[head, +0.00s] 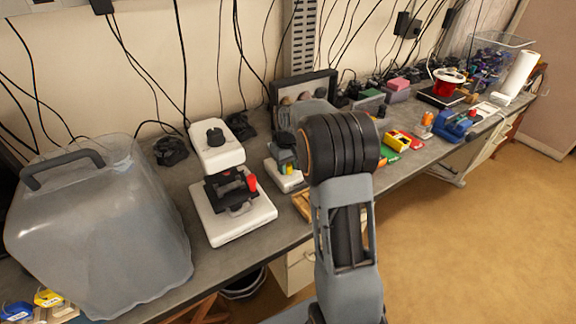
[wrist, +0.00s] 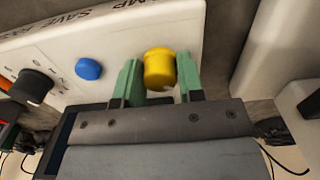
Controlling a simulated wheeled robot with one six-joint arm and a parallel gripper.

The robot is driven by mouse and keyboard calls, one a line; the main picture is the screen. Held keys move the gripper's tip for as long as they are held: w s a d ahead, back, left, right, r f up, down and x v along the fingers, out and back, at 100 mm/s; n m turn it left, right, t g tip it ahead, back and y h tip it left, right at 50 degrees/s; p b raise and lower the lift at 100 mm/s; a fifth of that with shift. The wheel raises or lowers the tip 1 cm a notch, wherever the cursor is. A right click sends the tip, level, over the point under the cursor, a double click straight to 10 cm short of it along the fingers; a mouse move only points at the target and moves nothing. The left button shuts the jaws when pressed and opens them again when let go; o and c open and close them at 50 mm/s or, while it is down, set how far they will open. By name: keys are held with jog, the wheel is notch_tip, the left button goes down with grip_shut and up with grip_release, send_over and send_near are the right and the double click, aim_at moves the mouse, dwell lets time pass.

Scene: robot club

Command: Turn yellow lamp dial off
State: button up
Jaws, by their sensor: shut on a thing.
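The yellow dial (wrist: 160,68) is a round knob on a white panel (wrist: 110,45) in the wrist view. Black lettering runs along the panel's edge, only partly readable. My gripper (wrist: 157,80) has its two green fingers on either side of the yellow dial and is shut on it. The dial shows no clear pointer mark, so its setting cannot be told. A blue button (wrist: 88,69) and a black dial (wrist: 32,87) are on the same panel to the left. In the head view my arm hides part of this area.
In the head view a white microscope-like device (head: 230,222) stands on the grey bench left of my arm. A large translucent jug (head: 95,235) is further left. Cables hang behind. Another white object (wrist: 275,55) is close on the right in the wrist view.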

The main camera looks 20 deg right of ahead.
aim_at(288, 167)
jog(key=o, duration=0.9)
notch_tip(288, 167, up, 14)
jog(key=shift+f, duration=0.1)
dwell(0.6)
jog(key=f, duration=0.2)
jog(key=s+f+m, duration=0.1)
jog(key=shift+a+f, duration=0.2)
jog(key=shift+f, duration=0.15)
jog(key=s+a+t, duration=0.1)
jog(key=s+a, duration=0.2)
jog(key=s, duration=0.4)
jog(key=s+a+f+t, duration=0.1)
jog(key=s+a, duration=0.2)
jog(key=s, duration=0.4)
jog(key=s+a+f+t, duration=0.1)
jog(key=s+a, duration=0.3)
jog(key=s, duration=0.3)
jog(key=shift+s+f+t, duration=0.15)
jog(key=shift+s+t, duration=0.05)
jog(key=shift+t, duration=0.2)
